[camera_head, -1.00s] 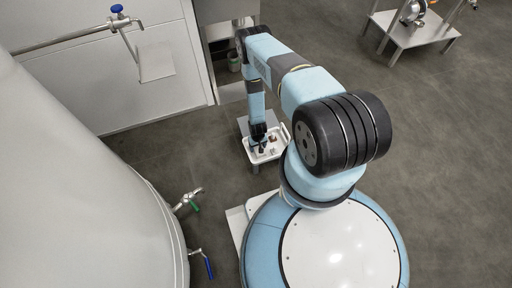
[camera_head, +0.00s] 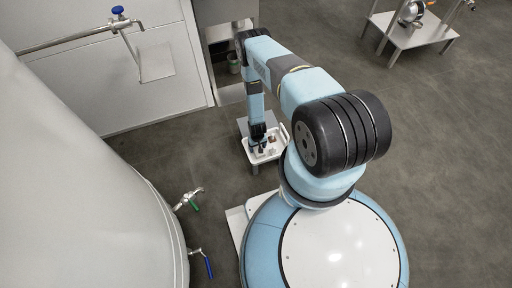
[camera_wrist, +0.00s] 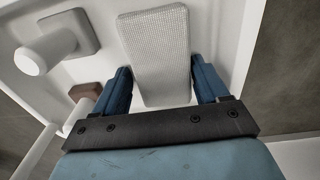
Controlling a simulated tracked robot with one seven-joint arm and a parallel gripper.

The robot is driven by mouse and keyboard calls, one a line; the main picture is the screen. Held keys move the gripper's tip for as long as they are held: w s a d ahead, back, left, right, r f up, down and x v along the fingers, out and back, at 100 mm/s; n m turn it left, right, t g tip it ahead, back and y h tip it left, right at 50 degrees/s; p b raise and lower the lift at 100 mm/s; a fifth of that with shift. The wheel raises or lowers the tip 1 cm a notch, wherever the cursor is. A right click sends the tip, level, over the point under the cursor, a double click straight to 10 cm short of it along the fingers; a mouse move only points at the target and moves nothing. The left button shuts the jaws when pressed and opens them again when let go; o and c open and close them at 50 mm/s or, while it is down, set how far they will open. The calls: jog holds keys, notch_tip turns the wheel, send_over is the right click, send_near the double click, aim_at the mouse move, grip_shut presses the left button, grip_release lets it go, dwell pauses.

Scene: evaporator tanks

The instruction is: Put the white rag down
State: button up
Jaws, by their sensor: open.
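The white rag (camera_wrist: 158,50) is a pale, textured, folded piece in the wrist view. It lies in a white tray (camera_wrist: 232,28). My gripper (camera_wrist: 160,88) is open, with one blue finger on each side of the rag's near end. A narrow gap shows beside each finger. In the head view my gripper (camera_head: 257,140) points down over the tray (camera_head: 272,154), and the rag cannot be made out there.
A grey block with a white knob (camera_wrist: 52,50) and a brown-topped item (camera_wrist: 86,90) lie in the tray left of the rag. A large tank (camera_head: 85,185) with valves stands at left. A steel stand (camera_head: 415,32) is at the back right. Open floor lies between.

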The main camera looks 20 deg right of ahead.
jog(key=shift+a+f, duration=0.2)
jog(key=shift+a, duration=0.05)
jog(key=shift+w+r, duration=0.1)
jog(key=shift+r, duration=0.1)
notch_tip(320, 180, up, 12)
jog(key=shift+s, duration=0.2)
jog(key=shift+d, duration=0.1)
